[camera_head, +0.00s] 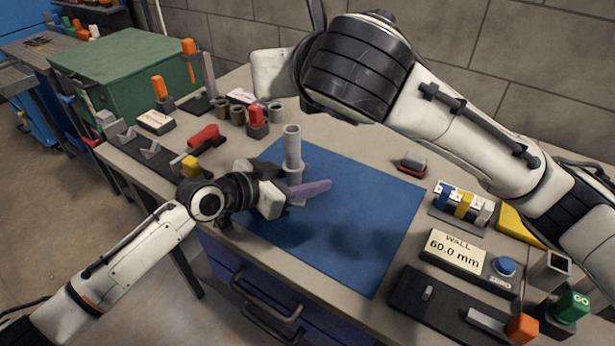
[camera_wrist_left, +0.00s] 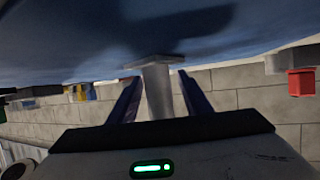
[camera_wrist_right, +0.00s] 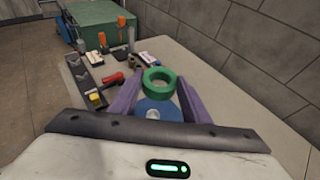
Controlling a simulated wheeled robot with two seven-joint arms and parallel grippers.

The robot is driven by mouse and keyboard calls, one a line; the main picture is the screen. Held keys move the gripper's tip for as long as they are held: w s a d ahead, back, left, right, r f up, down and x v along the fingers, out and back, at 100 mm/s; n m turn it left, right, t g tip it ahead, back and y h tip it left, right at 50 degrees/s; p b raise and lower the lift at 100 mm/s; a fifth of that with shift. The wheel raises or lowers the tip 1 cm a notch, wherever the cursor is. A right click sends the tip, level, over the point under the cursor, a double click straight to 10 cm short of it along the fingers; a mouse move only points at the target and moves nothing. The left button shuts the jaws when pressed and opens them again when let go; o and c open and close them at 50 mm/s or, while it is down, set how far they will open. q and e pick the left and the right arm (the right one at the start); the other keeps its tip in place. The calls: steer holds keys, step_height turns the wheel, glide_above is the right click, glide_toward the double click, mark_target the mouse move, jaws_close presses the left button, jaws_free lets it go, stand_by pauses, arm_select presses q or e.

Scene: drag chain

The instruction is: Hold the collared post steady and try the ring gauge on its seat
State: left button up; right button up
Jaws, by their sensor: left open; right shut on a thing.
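The grey collared post (camera_head: 292,145) stands upright on the blue mat (camera_head: 375,235). In the left wrist view the post (camera_wrist_left: 158,92) is between the open fingers, with gaps on both sides. The green ring gauge (camera_wrist_right: 158,92) is held between the purple fingers of my right gripper (camera_wrist_right: 158,96). Beyond and below it, the post's round top (camera_wrist_right: 152,114) shows over the mat. The ring and right fingertips are hidden in the head view.
A wall readout (camera_head: 455,250) reading 60.0 mm, a slider box (camera_head: 440,305) and a green GO button (camera_head: 572,305) stand at the right. A red-handled tool (camera_head: 203,135), several grey rings (camera_head: 237,114) and a green case (camera_head: 130,75) are at the left.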

arm_select(q)
steer(key=shift+c, duration=0.3)
jaws_close()
arm_select(e)
steer(key=w+a+r+n+g+y, duration=0.2)
steer(key=a+r+n+g+y, duration=0.15)
steer(key=a+n+y, duration=0.35)
steer(key=d+f, duration=0.2)
steer(key=d+f+n+g+y, duration=0.1)
steer(key=d+f, duration=0.1)
steer(key=d, duration=0.1)
steer(key=s+d+f+g, duration=0.1)
steer(key=d+f, duration=0.1)
steer(key=shift+d+f+n+y, duration=0.1)
steer(key=shift+d+n+y, duration=0.2)
steer(key=shift+d+n, duration=0.1)
steer(key=shift+s+d+f, duration=0.15)
steer(key=shift+d, duration=0.2)
